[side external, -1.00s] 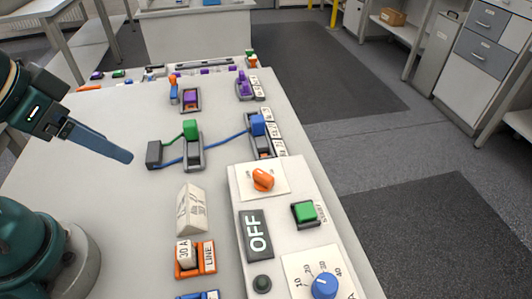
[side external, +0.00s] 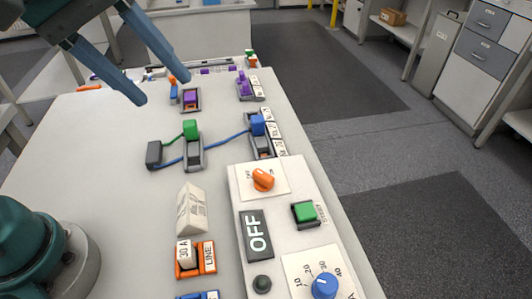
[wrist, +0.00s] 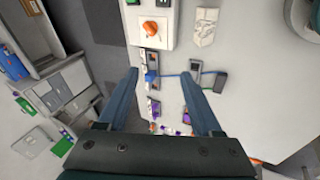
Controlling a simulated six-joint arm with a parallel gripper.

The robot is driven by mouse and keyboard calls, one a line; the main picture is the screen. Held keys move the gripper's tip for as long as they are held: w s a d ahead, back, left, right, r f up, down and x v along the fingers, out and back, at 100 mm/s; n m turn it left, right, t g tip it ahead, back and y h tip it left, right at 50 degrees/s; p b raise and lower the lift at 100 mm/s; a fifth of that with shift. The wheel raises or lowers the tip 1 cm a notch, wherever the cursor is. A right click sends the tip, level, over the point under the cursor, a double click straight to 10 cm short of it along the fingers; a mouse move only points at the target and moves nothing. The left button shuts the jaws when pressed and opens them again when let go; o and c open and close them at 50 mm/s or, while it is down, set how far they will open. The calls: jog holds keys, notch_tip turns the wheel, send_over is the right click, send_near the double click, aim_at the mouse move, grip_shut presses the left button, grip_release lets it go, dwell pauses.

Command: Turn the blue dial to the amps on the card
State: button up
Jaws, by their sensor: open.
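The blue dial (side external: 324,286) sits at the near end of the white control panel (side external: 290,238), cut off by the bottom edge of the side view. Numbers 10 to 40 ring it; its exact setting is hard to read. A white folded card (side external: 191,208) stands left of the panel; its print is too small to read. The card also shows in the wrist view (wrist: 203,27). My gripper (side external: 161,87) is open and empty, raised above the far part of the table, well away from the dial. In the wrist view its fingers (wrist: 158,73) are spread apart.
The panel also holds an orange knob (side external: 263,180), a green button (side external: 305,212) and an OFF display (side external: 257,235). An orange LINE holder (side external: 195,259) carries a part marked 30 A. Blue and green plugs with cables lie beyond.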

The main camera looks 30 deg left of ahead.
jog(key=w+d+n+g+h, duration=0.15)
jog(key=w+d, duration=0.25)
jog(key=d, duration=0.4)
jog(key=g, duration=0.6)
send_over(326, 281)
jog(key=w+a, duration=0.2)
jog(key=shift+y, duration=0.35)
notch_tip(326, 281, down, 15)
jog(key=shift+d+r, duration=0.15)
jog(key=shift+s+d+f+g, duration=0.25)
jog(key=shift+s+f, duration=0.1)
jog(key=shift+f, duration=0.2)
jog(key=shift+x, duration=2.05)
jog(key=shift+w+a, duration=0.1)
grip_shut()
